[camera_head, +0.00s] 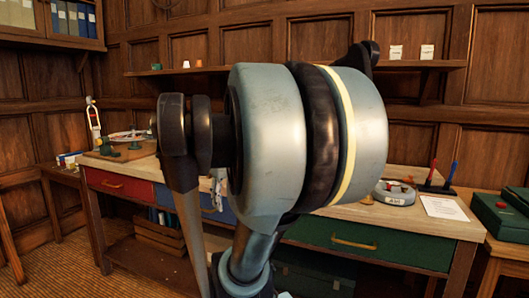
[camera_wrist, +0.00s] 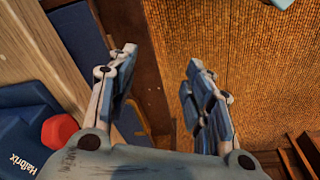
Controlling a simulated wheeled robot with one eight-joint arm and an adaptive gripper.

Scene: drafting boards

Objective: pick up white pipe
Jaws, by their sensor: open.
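I cannot make out a white pipe for certain in either view. My arm covers the middle of the workbench (camera_head: 455,229) in the head view and may hide it. My gripper (camera_wrist: 162,57) shows in the wrist view, with its two fingers wide apart and nothing between them. It points down past a wooden edge toward the woven brown floor (camera_wrist: 235,45). In the head view my gripper cannot be clearly seen behind my arm.
A blue case (camera_wrist: 22,150) and a red piece (camera_wrist: 60,130) lie left of my gripper in the wrist view. A grey ring-shaped object (camera_head: 397,198) and a paper sheet (camera_head: 443,208) lie on the bench's right. A green box (camera_head: 500,216) stands farther right. Green drawer (camera_head: 370,242) faces front.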

